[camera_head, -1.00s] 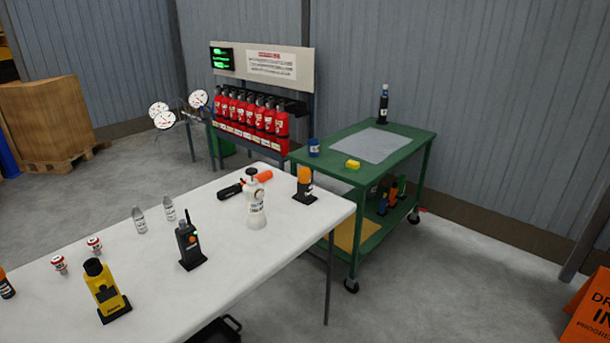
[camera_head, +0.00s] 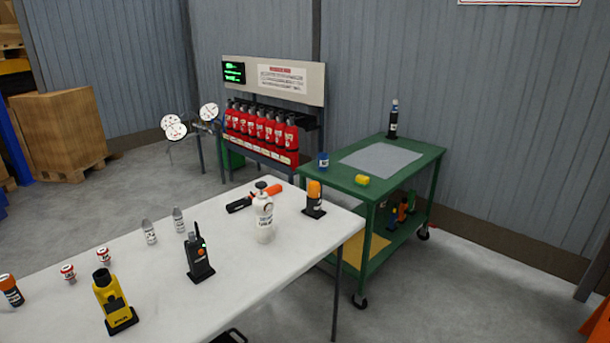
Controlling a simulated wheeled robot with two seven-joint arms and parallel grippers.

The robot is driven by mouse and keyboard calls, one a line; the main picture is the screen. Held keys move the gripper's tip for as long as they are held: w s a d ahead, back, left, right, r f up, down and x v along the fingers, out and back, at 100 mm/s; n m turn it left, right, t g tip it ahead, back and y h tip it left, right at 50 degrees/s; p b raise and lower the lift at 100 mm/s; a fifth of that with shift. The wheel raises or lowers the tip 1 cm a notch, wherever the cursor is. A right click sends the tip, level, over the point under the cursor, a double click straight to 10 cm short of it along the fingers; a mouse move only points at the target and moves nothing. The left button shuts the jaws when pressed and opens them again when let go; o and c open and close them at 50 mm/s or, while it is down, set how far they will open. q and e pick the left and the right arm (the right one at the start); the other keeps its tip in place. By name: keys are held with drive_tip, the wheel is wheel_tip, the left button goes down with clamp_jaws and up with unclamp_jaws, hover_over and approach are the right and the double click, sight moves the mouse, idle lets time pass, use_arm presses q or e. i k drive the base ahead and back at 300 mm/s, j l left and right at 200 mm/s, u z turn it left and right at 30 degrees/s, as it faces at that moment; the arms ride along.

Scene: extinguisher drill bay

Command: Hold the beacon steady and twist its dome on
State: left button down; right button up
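An upright device with an orange top and a black body (camera_head: 314,198) stands near the right end of the white table. It looks like a beacon, but I cannot tell for sure, or whether its orange top is a separate dome. A small dark cylinder with an orange cap (camera_head: 11,290) stands at the table's left edge in the picture. No loose dome can be made out clearly. Neither of my grippers is in view.
The white table (camera_head: 245,298) also holds a yellow device (camera_head: 111,298), a black radio (camera_head: 198,257), a white pump bottle (camera_head: 264,217), an orange-black torch-like tool (camera_head: 256,197) and small bottles. A green cart (camera_head: 362,190) stands behind right. Red extinguishers (camera_head: 262,128) are racked behind.

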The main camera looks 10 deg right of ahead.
sight(314, 188)
drive_tip(key=i+l+u, duration=0.2)
drive_tip(key=u, duration=0.2)
drive_tip(key=i+l+u, duration=0.1)
drive_tip(key=l+u, duration=0.25)
drive_tip(key=l, duration=0.1)
